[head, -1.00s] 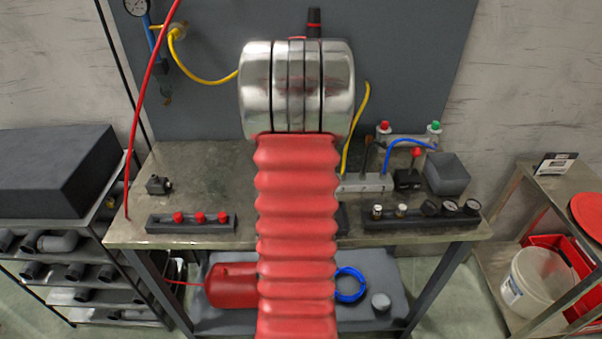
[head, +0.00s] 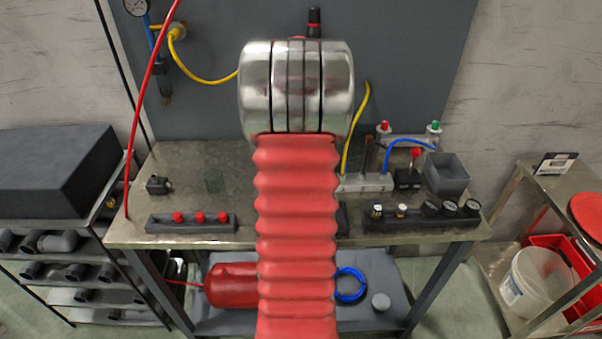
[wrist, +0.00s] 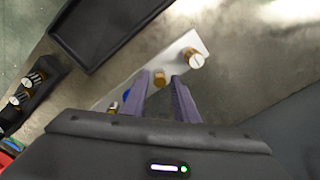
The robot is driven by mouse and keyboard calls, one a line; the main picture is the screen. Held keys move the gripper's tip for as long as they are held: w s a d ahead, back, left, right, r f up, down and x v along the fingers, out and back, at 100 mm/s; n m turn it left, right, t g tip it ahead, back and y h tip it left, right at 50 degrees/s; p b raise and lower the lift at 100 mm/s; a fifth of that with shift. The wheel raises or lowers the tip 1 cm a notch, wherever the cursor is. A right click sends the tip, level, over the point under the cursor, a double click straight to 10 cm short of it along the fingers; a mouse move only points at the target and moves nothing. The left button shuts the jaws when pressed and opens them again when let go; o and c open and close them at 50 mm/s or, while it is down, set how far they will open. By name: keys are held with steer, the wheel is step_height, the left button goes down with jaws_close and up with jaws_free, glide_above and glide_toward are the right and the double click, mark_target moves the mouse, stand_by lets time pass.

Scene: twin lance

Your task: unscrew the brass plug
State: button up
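A pale metal manifold bar (wrist: 178,58) runs diagonally under my gripper in the wrist view; part of it shows beside my arm in the head view (head: 366,183). A small brass plug (wrist: 160,77) stands on it, between the fingertips of my gripper (wrist: 160,79). The two purple-grey fingers are apart, with a gap visible on each side of the plug. A larger brass fitting with a pale slotted top (wrist: 194,60) is at the bar's far end. Another brass fitting (wrist: 114,106) is partly hidden near the left finger. In the head view my arm hides my gripper.
A grey open bin (head: 447,176) stands at the bench's right. A black rack with fittings and gauges (head: 420,216) lies along the front edge, and a rack with red knobs (head: 190,222) at the left. A blue hose (head: 408,143) arches behind the manifold.

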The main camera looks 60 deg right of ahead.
steer(key=m, duration=0.4)
steer(key=shift+m, duration=0.3)
steer(key=shift+c, duration=0.4)
jaws_close()
steer(key=n, duration=1.1)
steer(key=shift+s, duration=0.1)
steer(key=n, duration=0.5)
steer(key=shift+n, duration=2.7)
